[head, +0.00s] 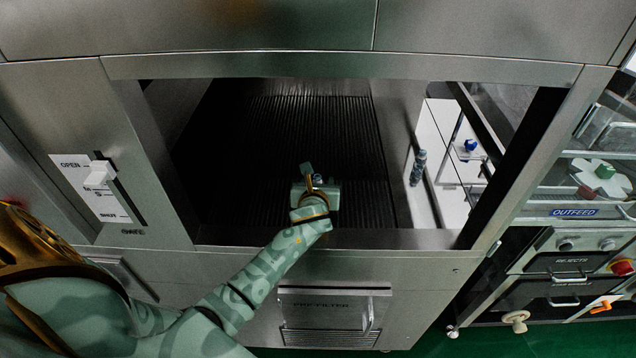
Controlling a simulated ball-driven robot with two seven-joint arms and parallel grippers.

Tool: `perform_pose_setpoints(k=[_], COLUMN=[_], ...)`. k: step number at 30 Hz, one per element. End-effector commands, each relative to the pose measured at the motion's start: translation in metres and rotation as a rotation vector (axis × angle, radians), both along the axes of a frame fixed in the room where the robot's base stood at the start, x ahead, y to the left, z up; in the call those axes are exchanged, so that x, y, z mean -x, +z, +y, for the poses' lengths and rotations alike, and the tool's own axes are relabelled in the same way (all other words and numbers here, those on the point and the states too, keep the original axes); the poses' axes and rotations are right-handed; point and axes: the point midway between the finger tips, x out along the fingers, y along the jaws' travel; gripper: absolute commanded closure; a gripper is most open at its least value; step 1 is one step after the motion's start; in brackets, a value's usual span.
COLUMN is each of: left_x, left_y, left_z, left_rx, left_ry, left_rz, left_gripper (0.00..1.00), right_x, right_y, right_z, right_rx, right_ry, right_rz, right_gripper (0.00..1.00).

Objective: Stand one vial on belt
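The belt (280,130) is a dark ribbed surface inside the wide steel opening. My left arm comes in from the left over the front sill, and its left gripper (317,182) is above the near part of the belt. A small bluish thing (318,178), perhaps the top of a vial, shows between its fingers. The hand hides what is below, so I cannot tell whether the fingers grip it or whether it touches the belt. A blue-grey cylinder (418,167), perhaps another vial, stands tilted in the picture beyond the opening's right inner wall. My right gripper is not in view.
The steel front sill (400,239) and the right inner wall (396,150) bound the belt. A slide lever (99,174) marked OPEN is at the left. A pre-filter panel (330,303) is below. An outfeed station (575,212) is at the right. The belt's far part looks clear.

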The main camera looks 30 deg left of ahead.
Motion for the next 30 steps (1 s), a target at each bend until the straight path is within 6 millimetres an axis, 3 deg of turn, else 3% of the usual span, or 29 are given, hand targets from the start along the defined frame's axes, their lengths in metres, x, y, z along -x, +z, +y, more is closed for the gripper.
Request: perform_pose_setpoints(k=[5, 18, 23, 30], left_x=[0.009, 0.085, 0.097, 0.098], left_y=[0.008, 0.044, 0.049, 0.049], left_z=[-0.005, -0.046, -0.051, -0.053], left_rx=[0.0, 0.001, 0.0, 0.0], left_ry=[-0.001, -0.001, 0.001, 0.001], left_rz=[0.0, -0.001, 0.0, 0.0], left_gripper=[0.53, 0.53, 0.53, 0.53], right_x=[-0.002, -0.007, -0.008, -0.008], right_y=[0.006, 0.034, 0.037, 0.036], right_z=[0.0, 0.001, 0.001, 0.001], right_rx=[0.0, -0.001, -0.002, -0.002], right_ry=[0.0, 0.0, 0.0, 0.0], right_rz=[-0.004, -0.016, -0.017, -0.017], right_gripper=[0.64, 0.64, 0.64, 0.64])
